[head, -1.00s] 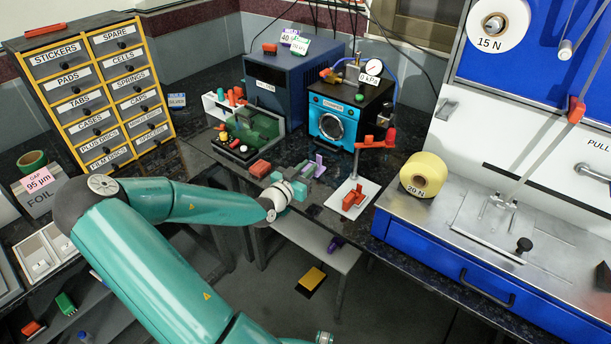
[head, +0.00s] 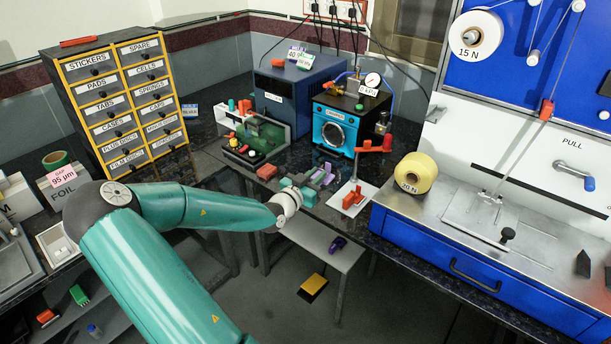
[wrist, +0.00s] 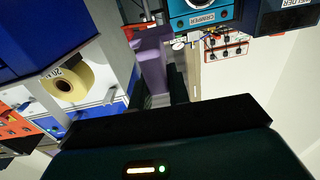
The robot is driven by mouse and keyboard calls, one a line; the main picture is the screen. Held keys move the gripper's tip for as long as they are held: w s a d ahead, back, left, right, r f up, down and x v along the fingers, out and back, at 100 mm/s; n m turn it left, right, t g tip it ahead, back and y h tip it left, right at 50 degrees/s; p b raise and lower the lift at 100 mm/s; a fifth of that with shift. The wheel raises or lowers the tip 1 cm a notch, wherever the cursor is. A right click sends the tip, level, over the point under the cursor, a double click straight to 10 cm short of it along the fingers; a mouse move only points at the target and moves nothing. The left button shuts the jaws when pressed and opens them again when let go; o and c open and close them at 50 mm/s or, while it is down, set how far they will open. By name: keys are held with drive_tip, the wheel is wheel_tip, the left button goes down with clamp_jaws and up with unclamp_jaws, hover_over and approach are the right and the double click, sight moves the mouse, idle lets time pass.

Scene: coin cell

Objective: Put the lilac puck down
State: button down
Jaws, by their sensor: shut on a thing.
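The lilac puck (wrist: 152,62) shows as a lilac piece in the wrist view, upright in front of my gripper and between its dark fingers. In the head view a lilac piece (head: 326,178) shows at the far end of my gripper (head: 314,184), over the front of the dark bench. My gripper is shut on the lilac puck. The fingertips are small in the head view and partly hidden in the wrist view. I cannot tell whether the puck touches the bench.
The teal-fronted crimper (head: 334,128) stands behind.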

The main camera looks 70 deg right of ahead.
drive_tip(key=shift+s+r, duration=0.1)
drive_tip(key=shift+s, duration=0.2)
drive_tip(key=shift+d, duration=0.2)
drive_tip(key=shift+w+a, duration=0.15)
drive_tip(key=shift+r, duration=0.1)
wheel_tip(320, 180, up, 7)
drive_tip(key=shift+f, duration=0.1)
drive_tip(key=w+a+f+n+t+y, duration=0.1)
drive_tip(key=w+a+f+n+t, duration=0.45)
drive_tip(key=w, duration=0.65)
drive_tip(key=w+a+f+n+t+y, duration=0.15)
drive_tip(key=w+a+f+t, duration=0.35)
drive_tip(key=w+a, duration=0.5)
drive_tip(key=w+a+f+n+t, duration=0.4)
drive_tip(key=w+a+t, duration=0.2)
drive_tip(key=w, duration=0.7)
drive_tip(key=w+a+f+n+t+y, duration=0.2)
drive_tip(key=a+f+n+y, duration=0.1)
drive_tip(key=a, duration=0.9)
drive_tip(key=w+a+f+n+t+y, duration=0.3)
drive_tip(key=a+y, duration=0.3)
drive_tip(key=a, duration=0.7)
drive_tip(key=w+a+f+n+t+y, duration=0.2)
drive_tip(key=w+a+f+n+y, duration=0.1)
drive_tip(key=a, duration=1)
drive_tip(key=shift+f+n+y, duration=0.55)
drive_tip(key=shift+n+y, duration=0.35)
drive_tip(key=shift+y, duration=0.35)
